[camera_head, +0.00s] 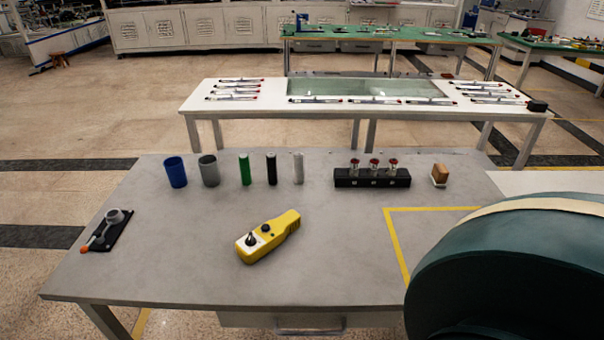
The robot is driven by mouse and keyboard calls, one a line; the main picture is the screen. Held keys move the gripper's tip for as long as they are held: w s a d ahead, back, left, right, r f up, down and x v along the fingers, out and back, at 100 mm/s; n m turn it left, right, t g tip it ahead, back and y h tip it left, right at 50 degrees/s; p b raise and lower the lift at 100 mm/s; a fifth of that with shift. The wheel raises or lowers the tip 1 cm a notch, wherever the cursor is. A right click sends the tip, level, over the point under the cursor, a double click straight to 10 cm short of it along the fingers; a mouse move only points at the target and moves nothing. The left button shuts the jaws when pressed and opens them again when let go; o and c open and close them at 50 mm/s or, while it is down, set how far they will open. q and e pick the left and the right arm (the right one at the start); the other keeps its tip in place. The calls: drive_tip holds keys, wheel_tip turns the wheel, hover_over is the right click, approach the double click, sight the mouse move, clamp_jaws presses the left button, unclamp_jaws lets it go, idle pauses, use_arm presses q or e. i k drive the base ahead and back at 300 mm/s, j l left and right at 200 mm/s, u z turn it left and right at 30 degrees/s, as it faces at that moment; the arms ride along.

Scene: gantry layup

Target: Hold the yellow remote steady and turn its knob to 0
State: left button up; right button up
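The yellow remote (283,226) lies on the grey table (180,258), near the middle of its front half and tilted diagonally, with its far end to the right. Its nearer end has a pale panel with a dark knob (251,239). A second dark round part (266,228) sits beside the panel. The knob's markings are too small to read. Neither of my grippers shows in the head view, and nothing touches the remote.
Blue and grey cups (175,172), green, black and pale cylinders (271,168), a black rack with red-topped items (372,178) and a brown block (439,175) line the back. A black holder (108,231) is left. A large dark green rounded object (510,270) covers the right front.

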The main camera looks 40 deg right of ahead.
sight(250, 240)
drive_tip(key=k+l+u, duration=0.1)
drive_tip(key=k+l, duration=0.15)
drive_tip(key=l, duration=0.25)
drive_tip(key=k+l, duration=0.3)
drive_tip(key=l, duration=0.15)
drive_tip(key=u, duration=0.05)
